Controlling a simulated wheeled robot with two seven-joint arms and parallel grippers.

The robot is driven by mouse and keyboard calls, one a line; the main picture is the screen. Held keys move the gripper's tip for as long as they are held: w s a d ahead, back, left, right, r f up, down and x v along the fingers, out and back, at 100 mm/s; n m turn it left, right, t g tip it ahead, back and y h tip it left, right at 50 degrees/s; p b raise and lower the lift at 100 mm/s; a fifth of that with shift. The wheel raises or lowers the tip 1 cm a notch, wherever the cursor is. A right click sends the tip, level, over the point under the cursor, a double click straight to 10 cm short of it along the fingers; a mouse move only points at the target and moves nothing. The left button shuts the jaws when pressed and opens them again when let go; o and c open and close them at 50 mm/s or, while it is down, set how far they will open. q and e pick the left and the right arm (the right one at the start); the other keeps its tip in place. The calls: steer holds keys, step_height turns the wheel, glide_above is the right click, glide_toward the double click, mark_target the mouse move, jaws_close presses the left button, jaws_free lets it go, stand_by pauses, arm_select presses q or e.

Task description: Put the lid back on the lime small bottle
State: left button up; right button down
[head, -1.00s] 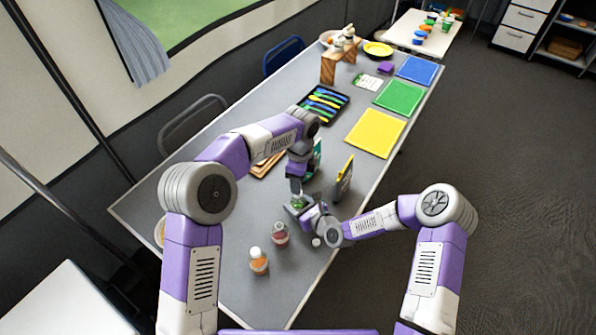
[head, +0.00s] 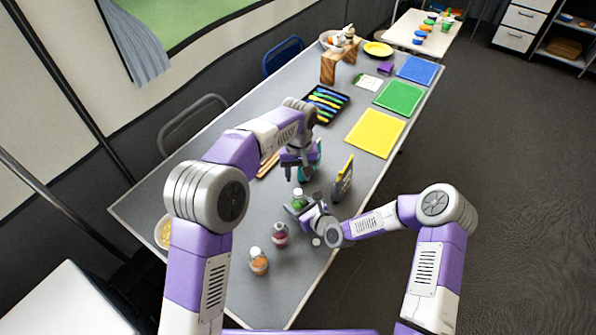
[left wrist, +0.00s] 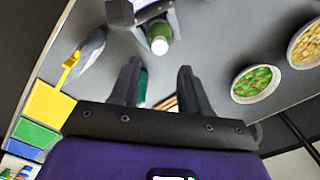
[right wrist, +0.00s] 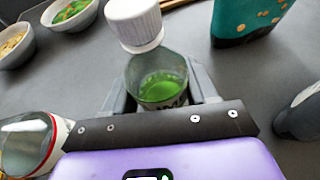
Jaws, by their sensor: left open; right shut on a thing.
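The lime small bottle (head: 298,204) is clear with green contents and is held by my right gripper (head: 302,209) above the grey table. In the right wrist view the bottle (right wrist: 160,88) stands between the fingers. The left wrist view shows the white lid (left wrist: 160,46) over the green bottle. My left gripper (head: 299,178) is above and beyond the bottle. Its fingers (left wrist: 157,78) are open, empty and apart from the lid.
A red bottle (head: 280,236) and an orange bottle (head: 259,264) stand nearer me. A small white round item (head: 316,242) lies by my right wrist. A grey and yellow upright object (head: 343,180) stands to the right. Bowls (left wrist: 257,84) lie on the table's left side.

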mark_target(298, 192)
arm_select(q)
steer(key=shift+r+n, duration=0.1)
steer(key=shift+n, duration=0.7)
steer(key=shift+f, duration=4.05)
steer(key=shift+c, duration=0.4)
jaws_close()
steer(key=m, duration=0.8)
steer(key=shift+o, duration=1.2)
jaws_free()
